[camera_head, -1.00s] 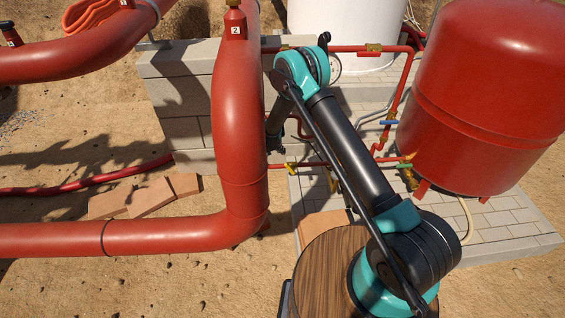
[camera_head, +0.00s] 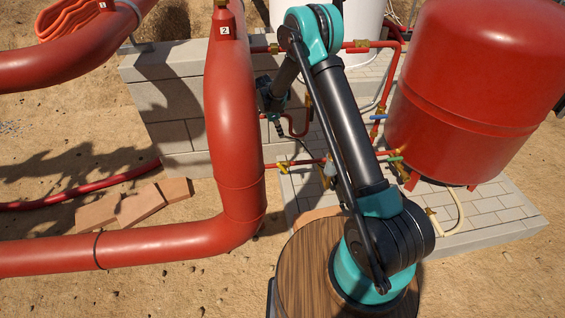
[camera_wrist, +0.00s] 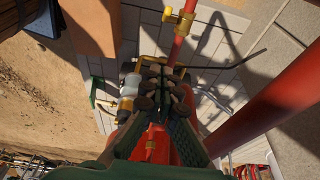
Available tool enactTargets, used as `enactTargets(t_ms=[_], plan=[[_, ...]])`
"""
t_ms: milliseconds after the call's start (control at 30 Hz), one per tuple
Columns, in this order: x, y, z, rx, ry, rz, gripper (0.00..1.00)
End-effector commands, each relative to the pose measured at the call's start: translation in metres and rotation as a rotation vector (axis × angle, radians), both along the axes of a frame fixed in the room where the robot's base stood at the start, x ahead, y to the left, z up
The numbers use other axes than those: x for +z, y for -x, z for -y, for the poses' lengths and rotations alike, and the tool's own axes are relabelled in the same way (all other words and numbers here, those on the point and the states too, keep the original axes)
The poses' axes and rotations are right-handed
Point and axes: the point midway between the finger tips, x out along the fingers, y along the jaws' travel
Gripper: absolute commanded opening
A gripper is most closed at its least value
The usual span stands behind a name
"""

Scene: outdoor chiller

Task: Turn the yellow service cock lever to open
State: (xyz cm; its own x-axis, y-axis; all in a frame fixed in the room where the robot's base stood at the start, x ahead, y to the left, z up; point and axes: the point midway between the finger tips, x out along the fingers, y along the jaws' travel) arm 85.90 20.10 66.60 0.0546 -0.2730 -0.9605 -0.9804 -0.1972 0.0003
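The yellow service cock lever (camera_head: 283,168) shows small in the head view, on the thin red pipe just right of the big red pipe's lower bend. My gripper (camera_head: 272,100) is above and left of it in the picture, beside the big pipe and partly hidden by it. It is apart from the lever. In the wrist view my gripper's fingers (camera_wrist: 163,92) come close together at their tips, and no lever shows clearly between them. Whether a gap remains is hard to see. A brass-yellow valve (camera_wrist: 180,18) sits on a red pipe beyond the fingertips; I cannot tell if it is the service cock.
The big red pipe (camera_head: 236,120) is close on the left of my gripper. A red tank (camera_head: 475,85) stands at right on paving. A blue lever (camera_head: 378,117) and a green lever (camera_head: 395,158) are on nearby pipework. Bricks (camera_head: 140,204) lie on the sand.

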Motion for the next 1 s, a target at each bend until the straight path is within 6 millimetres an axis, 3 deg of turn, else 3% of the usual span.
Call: enactTargets(t_ms=[867, 1000], plan=[[-0.168, -0.010, 0.048, 0.001, 0.001, 0.001, 0.00], [-0.176, -0.006, 0.027, 0.004, 0.001, 0.000, 0.00]])
